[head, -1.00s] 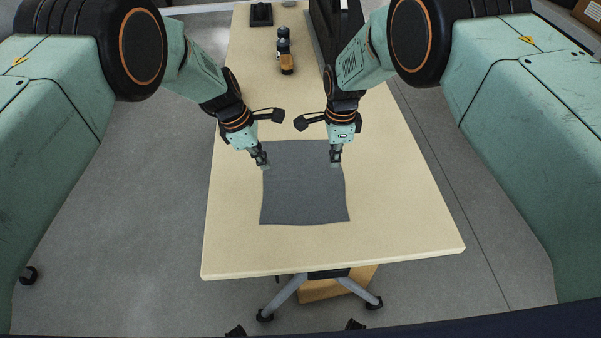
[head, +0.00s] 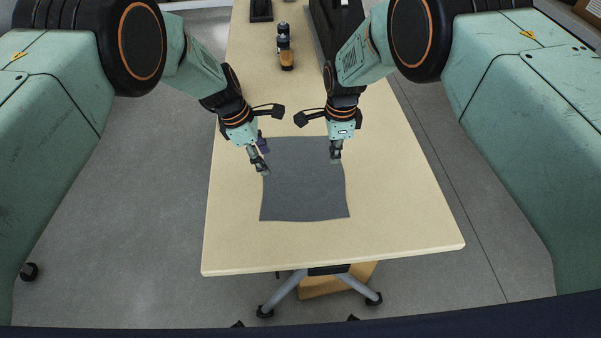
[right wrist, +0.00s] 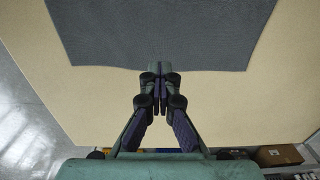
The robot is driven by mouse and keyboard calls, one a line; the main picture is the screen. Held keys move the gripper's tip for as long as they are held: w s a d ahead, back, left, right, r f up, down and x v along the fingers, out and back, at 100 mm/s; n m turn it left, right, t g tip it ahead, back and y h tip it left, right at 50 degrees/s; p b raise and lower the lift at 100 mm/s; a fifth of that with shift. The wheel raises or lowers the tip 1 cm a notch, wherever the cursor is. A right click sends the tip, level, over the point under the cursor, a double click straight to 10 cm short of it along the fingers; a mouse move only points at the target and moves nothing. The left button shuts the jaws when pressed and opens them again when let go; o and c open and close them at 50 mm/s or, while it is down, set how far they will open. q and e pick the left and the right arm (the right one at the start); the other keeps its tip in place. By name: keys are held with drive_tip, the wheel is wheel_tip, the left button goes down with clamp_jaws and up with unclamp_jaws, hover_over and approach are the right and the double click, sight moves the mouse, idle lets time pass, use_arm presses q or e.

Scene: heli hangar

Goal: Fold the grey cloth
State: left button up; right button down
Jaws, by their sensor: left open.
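The grey cloth (head: 303,190) lies flat and spread out on the table in the head view, close to square with slightly wavy edges. It also fills the top of the right wrist view (right wrist: 160,30). My left gripper (head: 265,160) is open at the cloth's far left corner, one finger over its left edge and the purple-padded one near the far edge. My right gripper (head: 336,157) is by the far right part of the cloth. In the right wrist view its fingertips (right wrist: 159,68) are together at a cloth edge, with no cloth visibly pinched.
The pale table (head: 410,225) is bare in front of the cloth and to its right. A dark bottle-like item with an orange-brown part (head: 286,55) stands further back. A black case (head: 322,30) is behind my right arm, and a small black object (head: 261,10) sits at the far end.

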drive_tip(key=c, duration=0.9)
unclamp_jaws()
drive_tip(key=shift+c, duration=0.3)
